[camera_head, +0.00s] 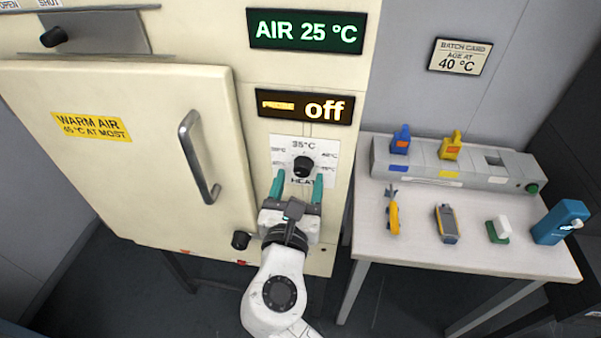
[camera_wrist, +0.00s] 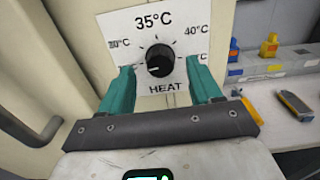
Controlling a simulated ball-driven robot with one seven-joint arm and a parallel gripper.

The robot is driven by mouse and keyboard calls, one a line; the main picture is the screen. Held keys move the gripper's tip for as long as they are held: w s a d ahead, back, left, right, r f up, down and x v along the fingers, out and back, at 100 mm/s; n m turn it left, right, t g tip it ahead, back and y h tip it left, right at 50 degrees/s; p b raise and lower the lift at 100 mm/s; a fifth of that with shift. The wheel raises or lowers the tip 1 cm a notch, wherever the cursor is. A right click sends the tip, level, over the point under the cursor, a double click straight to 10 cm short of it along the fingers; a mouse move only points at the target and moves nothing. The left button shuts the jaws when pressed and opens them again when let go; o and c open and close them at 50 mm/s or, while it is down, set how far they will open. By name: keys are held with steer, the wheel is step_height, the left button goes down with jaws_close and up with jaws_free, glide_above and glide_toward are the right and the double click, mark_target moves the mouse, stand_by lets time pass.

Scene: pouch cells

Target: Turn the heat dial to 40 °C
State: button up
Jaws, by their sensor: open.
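The heat dial (camera_head: 303,166) is a black round knob on a white scale plate marked HEAT, on the cream cabinet front. In the wrist view the dial (camera_wrist: 159,60) has a pale mark on its lower left side. The plate shows 35 °C at the top and 40 °C (camera_wrist: 198,31) at the upper right; lower marks are partly hidden by my fingers. My gripper (camera_head: 298,188) is open, its two teal fingers either side of the dial and just below it in the head view. A gap shows between each finger and the knob.
Displays above read AIR 25 °C (camera_head: 305,32) and off (camera_head: 325,108). The cabinet door (camera_head: 120,160) with its handle (camera_head: 197,155) is left of the dial. A small black knob (camera_head: 240,240) sits lower left. A table (camera_head: 460,250) with tools and bottles stands right.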

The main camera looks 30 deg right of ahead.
steer(key=shift+x, duration=1.05)
steer(key=c, duration=1)
steer(key=shift+c, duration=0.2)
